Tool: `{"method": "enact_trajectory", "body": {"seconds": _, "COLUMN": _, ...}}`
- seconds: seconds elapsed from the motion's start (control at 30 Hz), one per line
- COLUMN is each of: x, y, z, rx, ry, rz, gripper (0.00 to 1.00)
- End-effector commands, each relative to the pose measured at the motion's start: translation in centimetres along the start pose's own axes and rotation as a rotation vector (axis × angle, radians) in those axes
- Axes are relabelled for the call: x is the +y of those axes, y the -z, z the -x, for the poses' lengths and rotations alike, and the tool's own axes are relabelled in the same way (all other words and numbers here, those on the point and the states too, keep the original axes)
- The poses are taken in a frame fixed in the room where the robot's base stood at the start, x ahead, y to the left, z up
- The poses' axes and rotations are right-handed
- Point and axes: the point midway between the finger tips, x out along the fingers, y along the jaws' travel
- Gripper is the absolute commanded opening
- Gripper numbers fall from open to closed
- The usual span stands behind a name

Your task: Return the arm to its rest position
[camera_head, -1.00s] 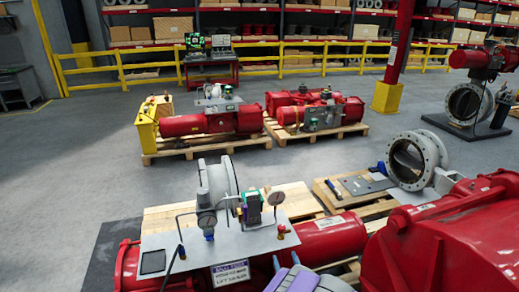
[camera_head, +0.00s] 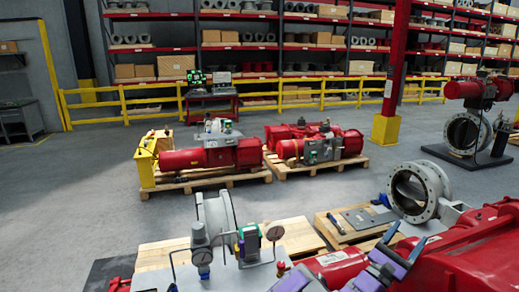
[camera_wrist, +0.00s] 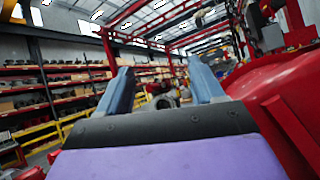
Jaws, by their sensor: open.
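My gripper (camera_wrist: 160,80) is open in the wrist view. Its two blue-grey fingers stand apart with nothing between them, beyond a dark and purple body. In the head view my purple arm parts show at the bottom, right of the gauge panel, partly cut off by the frame.
A large red housing (camera_head: 465,255) fills the lower right. A grey flanged valve (camera_head: 418,192) stands behind it. Two red actuators (camera_head: 212,157) (camera_head: 320,148) lie on pallets farther back. A yellow railing (camera_head: 290,92) and shelves are behind. Grey floor is free at left.

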Motion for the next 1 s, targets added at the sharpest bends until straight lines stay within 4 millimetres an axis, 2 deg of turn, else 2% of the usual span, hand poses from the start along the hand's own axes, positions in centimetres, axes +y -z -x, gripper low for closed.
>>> {"method": "enact_trajectory", "body": {"seconds": 0.03, "x": -2.6, "y": -2.1, "z": -0.8, "rx": -0.03, "ry": 0.101, "rz": -0.013, "gripper": 0.67}}
{"method": "enact_trajectory", "body": {"seconds": 0.13, "x": -7.9, "y": -5.6, "z": -1.2, "rx": -0.067, "ry": 0.304, "rz": -0.042, "gripper": 0.67}}
{"method": "enact_trajectory", "body": {"seconds": 0.27, "x": -14.4, "y": -9.3, "z": 0.3, "rx": -0.091, "ry": 0.567, "rz": -0.097, "gripper": 0.67}}
{"method": "enact_trajectory", "body": {"seconds": 0.4, "x": -20.6, "y": -11.5, "z": 4.0, "rx": -0.081, "ry": 0.846, "rz": -0.172, "gripper": 0.67}}
{"method": "enact_trajectory", "body": {"seconds": 0.53, "x": -24.9, "y": -12.3, "z": 8.9, "rx": -0.035, "ry": 1.099, "rz": -0.259, "gripper": 0.67}}
{"method": "enact_trajectory", "body": {"seconds": 0.63, "x": -27.1, "y": -12.4, "z": 13.2, "rx": 0.021, "ry": 1.285, "rz": -0.332, "gripper": 0.67}}
{"method": "enact_trajectory", "body": {"seconds": 0.77, "x": -28.0, "y": -12.0, "z": 19.3, "rx": 0.122, "ry": 1.515, "rz": -0.437, "gripper": 0.67}}
{"method": "enact_trajectory", "body": {"seconds": 0.87, "x": -27.4, "y": -11.6, "z": 24.1, "rx": 0.226, "ry": 1.679, "rz": -0.522, "gripper": 0.67}}
{"method": "enact_trajectory", "body": {"seconds": 1.0, "x": -25.2, "y": -11.5, "z": 30.5, "rx": 0.402, "ry": 1.892, "rz": -0.632, "gripper": 0.67}}
